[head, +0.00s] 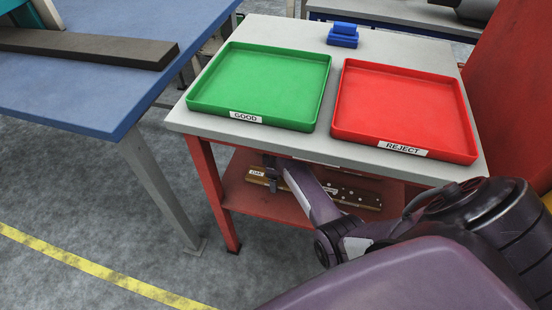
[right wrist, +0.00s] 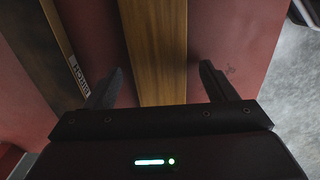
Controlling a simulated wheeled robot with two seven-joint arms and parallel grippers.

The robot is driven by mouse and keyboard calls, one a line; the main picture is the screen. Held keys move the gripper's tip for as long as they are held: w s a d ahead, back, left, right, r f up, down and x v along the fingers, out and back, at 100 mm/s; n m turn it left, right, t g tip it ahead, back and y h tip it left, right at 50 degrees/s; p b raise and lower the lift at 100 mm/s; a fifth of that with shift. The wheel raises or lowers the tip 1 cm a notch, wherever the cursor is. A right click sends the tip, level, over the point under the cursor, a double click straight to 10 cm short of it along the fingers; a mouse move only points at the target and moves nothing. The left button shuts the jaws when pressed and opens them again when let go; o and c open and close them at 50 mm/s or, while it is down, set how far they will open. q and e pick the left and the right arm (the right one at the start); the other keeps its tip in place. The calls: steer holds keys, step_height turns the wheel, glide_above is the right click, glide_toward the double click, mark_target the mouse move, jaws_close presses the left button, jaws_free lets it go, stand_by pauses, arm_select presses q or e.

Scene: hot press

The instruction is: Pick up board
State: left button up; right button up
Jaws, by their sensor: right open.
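In the right wrist view a brown wooden board (right wrist: 155,40) runs between the two fingers of my right gripper (right wrist: 162,72). The gripper is open, with one finger on each side of the board and a visible gap to it. In the head view my right arm reaches down to the red lower shelf under the table, where boards (head: 360,198) lie partly hidden behind the arm. My right gripper (head: 272,172) is small there, near a labelled board end (head: 256,173). A second, darker-edged board with a label (right wrist: 62,55) lies left in the wrist view. My left gripper is not in view.
The grey table top (head: 190,120) above the shelf (head: 240,195) holds a green GOOD tray (head: 262,85), a red REJECT tray (head: 405,105) and a blue object (head: 343,36). A blue table (head: 80,85) stands left. Floor between the tables is clear.

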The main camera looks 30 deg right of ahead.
steer(key=shift+f, duration=0.35)
steer(key=shift+c, duration=0.2)
steer(key=c, duration=1.1)
steer(key=shift+r, duration=0.1)
